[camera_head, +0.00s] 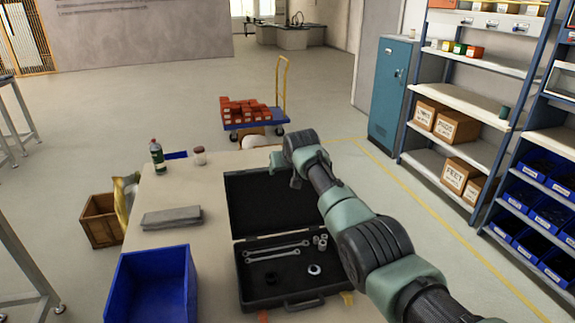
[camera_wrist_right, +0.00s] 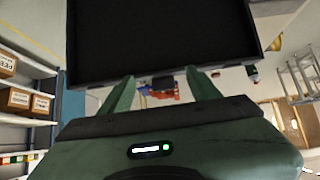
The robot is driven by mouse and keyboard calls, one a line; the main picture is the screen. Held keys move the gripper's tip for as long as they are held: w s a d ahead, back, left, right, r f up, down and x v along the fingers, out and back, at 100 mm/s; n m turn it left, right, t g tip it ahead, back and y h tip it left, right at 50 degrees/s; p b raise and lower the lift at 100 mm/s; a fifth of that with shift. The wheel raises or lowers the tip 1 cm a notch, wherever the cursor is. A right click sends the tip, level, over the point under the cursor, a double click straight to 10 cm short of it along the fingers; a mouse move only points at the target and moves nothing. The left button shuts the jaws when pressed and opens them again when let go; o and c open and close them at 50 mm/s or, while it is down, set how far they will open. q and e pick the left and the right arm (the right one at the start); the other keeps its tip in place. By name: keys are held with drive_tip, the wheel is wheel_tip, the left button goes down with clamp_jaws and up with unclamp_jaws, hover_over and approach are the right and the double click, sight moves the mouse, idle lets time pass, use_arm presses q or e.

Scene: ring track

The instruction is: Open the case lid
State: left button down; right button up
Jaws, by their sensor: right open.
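The case (camera_head: 292,278) lies on the table with its lid (camera_head: 262,205) raised and leaning back at the far side. The black base holds two wrenches (camera_head: 277,252), several small sockets (camera_head: 321,242) and a ring-shaped part (camera_head: 314,269). A handle (camera_head: 304,304) is at its front. My right gripper (camera_head: 284,172) is at the lid's upper right edge. In the right wrist view the dark lid (camera_wrist_right: 160,40) fills the top, just beyond the open, empty fingers of my right gripper (camera_wrist_right: 163,82). Contact with the lid cannot be told. My left gripper is out of view.
A green bottle (camera_head: 157,157) and a small jar (camera_head: 199,156) stand at the table's far edge. Shelves with boxes (camera_head: 456,175) stand at the right, off the table.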

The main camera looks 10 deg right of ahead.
drive_tip(key=b+v, duration=0.1)
drive_tip(key=v, duration=0.6)
drive_tip(key=shift+s+r+b, duration=0.15)
drive_tip(key=shift+s+b, duration=0.05)
drive_tip(key=shift+b, duration=0.1)
drive_tip(key=shift+c, duration=0.3)
